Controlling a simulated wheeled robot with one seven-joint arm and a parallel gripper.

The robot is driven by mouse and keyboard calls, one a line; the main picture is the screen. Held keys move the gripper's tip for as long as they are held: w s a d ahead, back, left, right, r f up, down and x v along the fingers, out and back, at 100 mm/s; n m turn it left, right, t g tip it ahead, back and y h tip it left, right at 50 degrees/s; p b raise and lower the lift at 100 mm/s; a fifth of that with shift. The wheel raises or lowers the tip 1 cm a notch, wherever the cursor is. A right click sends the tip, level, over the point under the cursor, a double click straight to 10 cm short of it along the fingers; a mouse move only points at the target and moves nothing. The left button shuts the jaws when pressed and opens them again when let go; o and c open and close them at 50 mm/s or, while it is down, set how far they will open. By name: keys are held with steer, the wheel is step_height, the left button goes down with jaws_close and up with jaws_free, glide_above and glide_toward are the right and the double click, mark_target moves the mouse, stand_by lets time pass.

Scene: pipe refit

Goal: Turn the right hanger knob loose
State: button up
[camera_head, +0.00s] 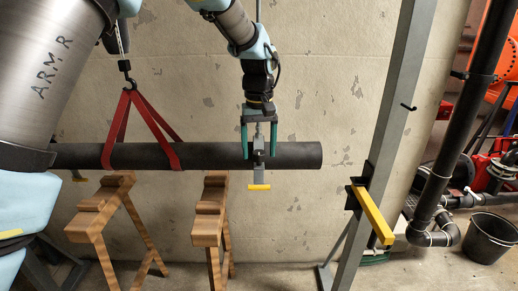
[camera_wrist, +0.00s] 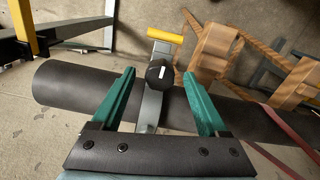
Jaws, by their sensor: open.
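The right hanger (camera_head: 259,180) is a grey strap with a yellow end bar, hung on the dark pipe (camera_head: 210,156) near its right end. Its black knob (camera_wrist: 160,77), with a white mark, shows in the wrist view on the hanger strap. My gripper (camera_head: 259,155) points down over the hanger from above. In the wrist view, my gripper's green fingers (camera_wrist: 157,76) are open, one on each side of the knob, with a visible gap on both sides. They do not appear to touch it. In the head view the knob is mostly hidden between the fingers.
A red sling (camera_head: 119,125) holds the pipe at left. Two wooden trestles (camera_head: 208,225) stand beneath it. A grey post (camera_head: 388,130) with a yellow arm (camera_head: 373,215) stands right of the pipe's end. A black bucket (camera_head: 488,238) is on the floor at far right.

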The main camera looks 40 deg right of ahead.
mark_target(259, 152)
step_height(259, 152, up, 11)
steer(key=b, duration=0.2)
steer(key=shift+f, duration=0.2)
stand_by(0.4)
steer(key=w+a+f+n, duration=0.15)
steer(key=w+a, duration=0.25)
steer(key=a, duration=0.4)
steer(key=w+a+f, duration=0.3)
steer(key=w+a, duration=0.1)
steer(key=a, duration=0.4)
steer(key=w+a+f+n, duration=0.1)
steer(key=w+a+f, duration=0.25)
steer(key=a, duration=0.55)
steer(key=s+a+f, duration=0.2)
steer(key=a, duration=0.5)
steer(key=s+a+f+n+t, duration=0.1)
steer(key=s+a+f, duration=0.1)
steer(key=a, duration=0.6)
steer(key=s+a+f+n, duration=0.1)
steer(key=s+a+f, duration=0.1)
steer(key=a, duration=0.6)
steer(key=shift+s+f+t, duration=0.25)
steer(key=shift+s+t, duration=0.05)
steer(key=shift+s, duration=0.25)
